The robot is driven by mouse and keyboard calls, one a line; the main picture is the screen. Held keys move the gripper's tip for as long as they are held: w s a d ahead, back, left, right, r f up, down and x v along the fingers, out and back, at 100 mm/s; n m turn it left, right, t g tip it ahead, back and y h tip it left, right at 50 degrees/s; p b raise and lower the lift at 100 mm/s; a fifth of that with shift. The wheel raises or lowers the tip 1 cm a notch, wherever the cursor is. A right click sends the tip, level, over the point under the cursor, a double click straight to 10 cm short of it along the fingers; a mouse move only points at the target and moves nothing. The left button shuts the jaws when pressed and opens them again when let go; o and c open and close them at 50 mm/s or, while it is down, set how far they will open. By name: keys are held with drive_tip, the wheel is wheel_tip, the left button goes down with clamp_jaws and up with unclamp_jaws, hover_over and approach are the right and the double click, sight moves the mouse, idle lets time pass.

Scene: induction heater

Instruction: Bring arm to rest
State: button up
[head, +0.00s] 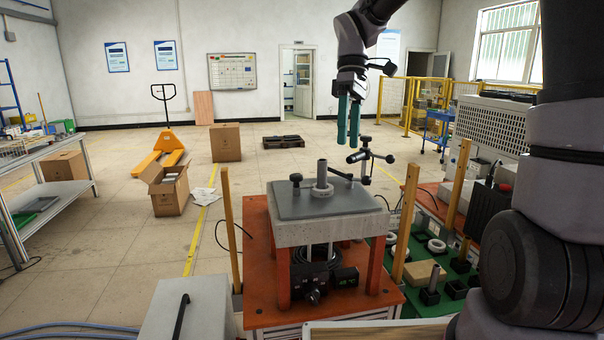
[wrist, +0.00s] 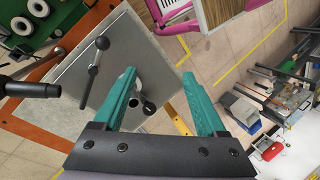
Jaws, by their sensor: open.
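My gripper (head: 348,122) has two teal fingers and hangs pointing down above the back right of the induction heater's grey top plate (head: 300,204). It is open and empty, with a clear gap between the fingers in the wrist view (wrist: 160,95). A grey upright cylinder with a ring at its base (head: 321,176) stands on the plate, below and left of the gripper. A black clamp with knobs (head: 365,158) stands at the plate's back right, just below the fingertips.
The heater sits on an orange base (head: 258,262) between wooden posts (head: 230,225). A green board (head: 420,295) with rings and blocks lies at right. A grey perforated cabinet (head: 492,128) stands behind it. The floor at left holds cardboard boxes (head: 225,142) and a yellow pallet jack (head: 168,145).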

drive_tip(key=s+d+r+m+t, duration=0.3)
drive_tip(key=s+d+m+t, duration=0.2)
drive_tip(key=d+m, duration=0.2)
drive_tip(key=s+d+r+m+t+y, duration=0.1)
drive_tip(key=s+d+r+m+t, duration=0.2)
drive_tip(key=m, duration=0.6)
drive_tip(key=s+d+t, duration=0.2)
drive_tip(key=d+t, duration=0.1)
drive_tip(key=d, duration=0.1)
drive_tip(key=shift+s+d, duration=0.3)
drive_tip(key=shift+d, duration=0.1)
